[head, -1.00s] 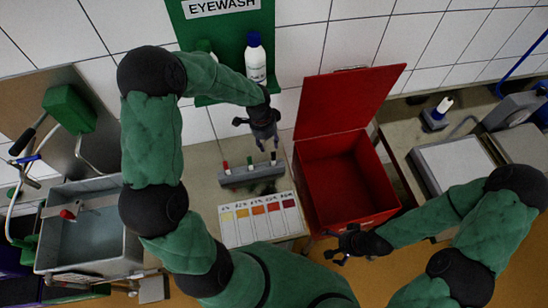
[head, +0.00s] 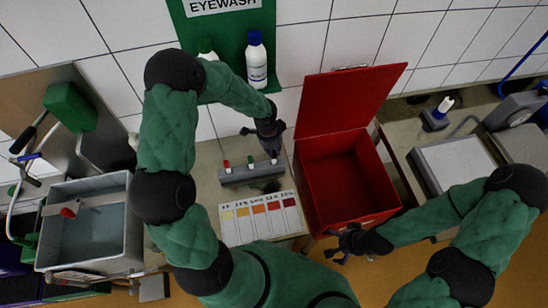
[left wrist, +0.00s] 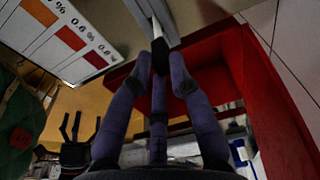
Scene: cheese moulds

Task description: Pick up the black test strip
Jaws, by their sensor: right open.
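The black test strip (left wrist: 160,54) has a black end and a pale body. In the left wrist view its black end lies between the fingertips of my left gripper (left wrist: 159,68). The fingers are close around it; whether they touch it cannot be told. In the head view my left gripper (head: 272,150) hangs over the right end of the grey strip rack (head: 250,172), largely hiding the black strip there. The strip's pale body still runs to the rack.
A red strip (head: 226,165) and a green strip (head: 249,161) stand in the rack. A colour chart (head: 259,217) lies in front. The open red box (head: 338,205) is close on the right. A sink (head: 95,252) stands left; bottles (head: 256,62) are behind.

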